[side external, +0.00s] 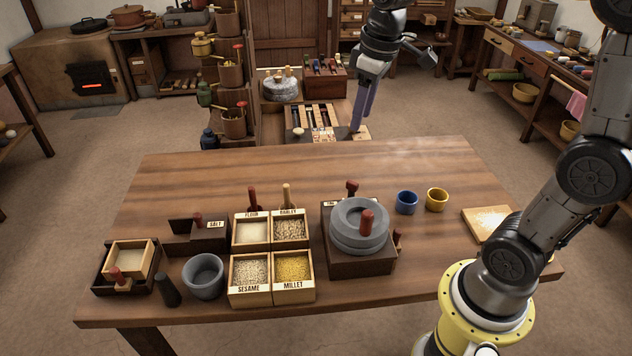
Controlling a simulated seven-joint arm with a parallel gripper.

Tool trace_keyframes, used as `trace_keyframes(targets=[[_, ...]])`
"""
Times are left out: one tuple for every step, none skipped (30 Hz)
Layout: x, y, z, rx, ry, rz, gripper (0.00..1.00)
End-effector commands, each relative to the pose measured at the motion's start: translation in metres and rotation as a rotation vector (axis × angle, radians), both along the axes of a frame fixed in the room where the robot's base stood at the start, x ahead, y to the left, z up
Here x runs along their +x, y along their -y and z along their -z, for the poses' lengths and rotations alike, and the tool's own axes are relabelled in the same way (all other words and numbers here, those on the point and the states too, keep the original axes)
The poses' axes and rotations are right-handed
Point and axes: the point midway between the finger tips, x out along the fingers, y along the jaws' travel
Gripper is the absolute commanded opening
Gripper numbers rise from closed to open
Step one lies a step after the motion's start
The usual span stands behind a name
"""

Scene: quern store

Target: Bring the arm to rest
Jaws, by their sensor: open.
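My gripper (362,120) hangs pointing down at the upper middle of the side external view, just above the far edge of the wooden table (410,250) in the picture. Its long purple-grey fingers are open, and I see nothing held between them. How far it is from the low stand behind the table, I cannot tell. My arm rises from its yellow-ringed base at the lower right, leaves the top of the frame and comes back in above the gripper.
A grey quern (345,241) stands mid-table, with blue (406,202) and yellow (437,199) cups right of it. Left are grain boxes (271,291), a salt box (212,240) and a grey mortar (203,283). A board (487,226) lies at right. The table's back middle is clear.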

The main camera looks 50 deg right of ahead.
Motion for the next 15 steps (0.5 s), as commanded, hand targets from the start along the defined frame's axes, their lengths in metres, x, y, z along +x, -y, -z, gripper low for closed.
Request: trace_keyframes(targets=[[-0.019, -0.012, -0.014, -0.005, 0.048, -0.014, 0.50], [-0.030, -0.017, -0.019, -0.006, 0.071, -0.016, 0.50], [-0.044, -0.024, -0.024, -0.006, 0.101, -0.018, 0.50], [-0.055, -0.029, -0.027, -0.005, 0.124, -0.018, 0.50], [-0.065, -0.033, -0.029, -0.003, 0.147, -0.016, 0.50], [-0.080, -0.039, -0.030, 0.001, 0.175, -0.014, 0.50], [-0.091, -0.042, -0.031, 0.004, 0.198, -0.010, 0.50], [-0.102, -0.046, -0.030, 0.010, 0.220, -0.005, 0.50], [-0.116, -0.050, -0.027, 0.017, 0.245, 0.002, 0.50], [-0.126, -0.052, -0.024, 0.023, 0.265, 0.012, 0.50], [-0.135, -0.054, -0.020, 0.030, 0.280, 0.020, 0.50], [-0.146, -0.056, -0.014, 0.040, 0.298, 0.034, 0.50], [-0.153, -0.057, -0.010, 0.047, 0.309, 0.047, 0.50], [-0.159, -0.058, -0.004, 0.053, 0.315, 0.060, 0.50], [-0.165, -0.059, 0.003, 0.061, 0.320, 0.077, 0.50]])
